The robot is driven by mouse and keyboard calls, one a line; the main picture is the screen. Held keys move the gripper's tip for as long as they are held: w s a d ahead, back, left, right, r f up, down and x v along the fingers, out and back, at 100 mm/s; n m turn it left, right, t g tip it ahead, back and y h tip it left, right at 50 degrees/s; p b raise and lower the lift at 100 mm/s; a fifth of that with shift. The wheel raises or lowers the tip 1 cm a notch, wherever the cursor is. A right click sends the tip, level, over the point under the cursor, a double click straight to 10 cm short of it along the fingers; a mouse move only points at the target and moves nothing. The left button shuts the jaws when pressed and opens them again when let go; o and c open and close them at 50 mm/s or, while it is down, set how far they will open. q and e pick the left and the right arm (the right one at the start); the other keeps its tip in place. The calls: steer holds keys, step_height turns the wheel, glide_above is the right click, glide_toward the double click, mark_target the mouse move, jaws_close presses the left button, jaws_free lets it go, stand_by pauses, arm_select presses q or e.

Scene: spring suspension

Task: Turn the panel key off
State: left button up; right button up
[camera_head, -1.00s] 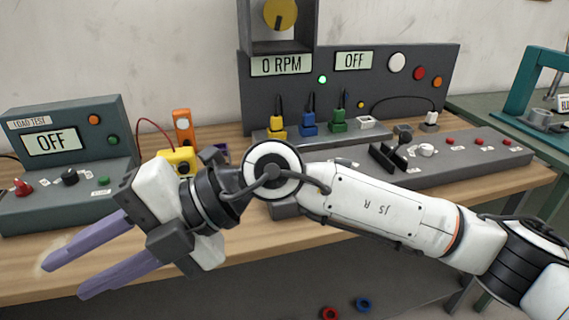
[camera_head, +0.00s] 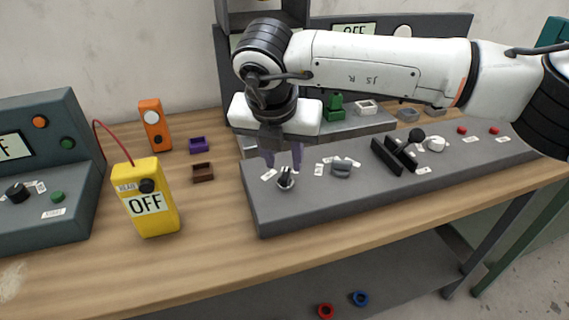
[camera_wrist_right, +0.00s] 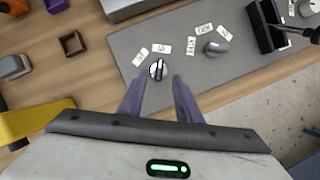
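The panel key (camera_head: 285,180) is a small dark key in a round light switch at the left end of the grey sloped panel (camera_head: 300,212). It also shows in the right wrist view (camera_wrist_right: 157,70), with white labels beside it. My right gripper (camera_head: 283,162) points down just above the key. Its two purple fingers are apart, with nothing between them. In the wrist view the fingertips (camera_wrist_right: 158,82) lie to either side of the key, slightly nearer the camera's bottom edge. I cannot tell whether they touch it. My left gripper is not in view.
A yellow meter reading OFF (camera_head: 148,200), a brown tray (camera_head: 203,173) and a purple tray (camera_head: 198,145) are to the left. The wooden bench front (camera_head: 215,255) is clear.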

mark_target(285, 174)
steer(key=shift+p+x, duration=0.3)
steer(key=shift+x, duration=2.3)
jaws_close()
